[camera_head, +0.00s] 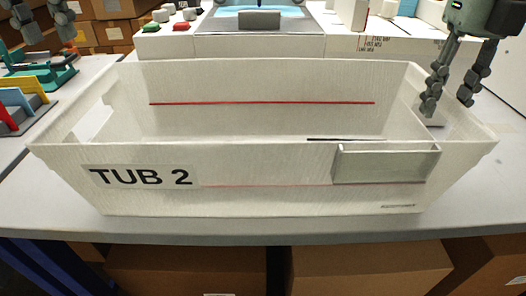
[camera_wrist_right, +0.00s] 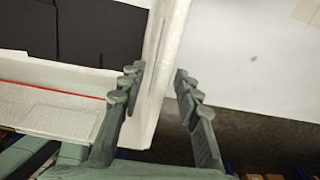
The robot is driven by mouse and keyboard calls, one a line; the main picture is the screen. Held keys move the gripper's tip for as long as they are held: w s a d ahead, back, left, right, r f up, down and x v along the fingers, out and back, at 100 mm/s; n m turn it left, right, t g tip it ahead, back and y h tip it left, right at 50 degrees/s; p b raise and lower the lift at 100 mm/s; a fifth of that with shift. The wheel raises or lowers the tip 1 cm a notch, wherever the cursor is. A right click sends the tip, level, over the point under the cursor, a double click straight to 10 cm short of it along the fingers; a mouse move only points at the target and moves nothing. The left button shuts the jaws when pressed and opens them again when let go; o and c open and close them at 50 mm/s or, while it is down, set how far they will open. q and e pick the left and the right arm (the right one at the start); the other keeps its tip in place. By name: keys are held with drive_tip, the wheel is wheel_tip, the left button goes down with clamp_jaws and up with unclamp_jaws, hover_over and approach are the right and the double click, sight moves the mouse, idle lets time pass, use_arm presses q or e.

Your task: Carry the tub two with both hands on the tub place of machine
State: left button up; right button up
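The white tub two (camera_head: 300,200), labelled "TUB 2", sits upright on the grey table in front of the machine (camera_head: 240,45). My right gripper (camera_head: 448,102) is open at the tub's right end. In the right wrist view its fingers (camera_wrist_right: 158,72) stand on either side of the tub's right wall (camera_wrist_right: 165,45), with gaps visible. My left gripper (camera_head: 46,32) is open and empty at the top left, beyond the tub's left end and apart from it; its upper part is cut off. The tub place cannot be made out.
Coloured racks (camera_head: 25,95) stand on the table left of the tub. Cardboard boxes (camera_head: 110,30) are stacked behind at left, and more boxes (camera_head: 185,270) lie below the table's front edge (camera_head: 260,238). The machine's front is close behind the tub.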

wheel_tip(320, 180, up, 12)
idle(0.4)
idle(0.4)
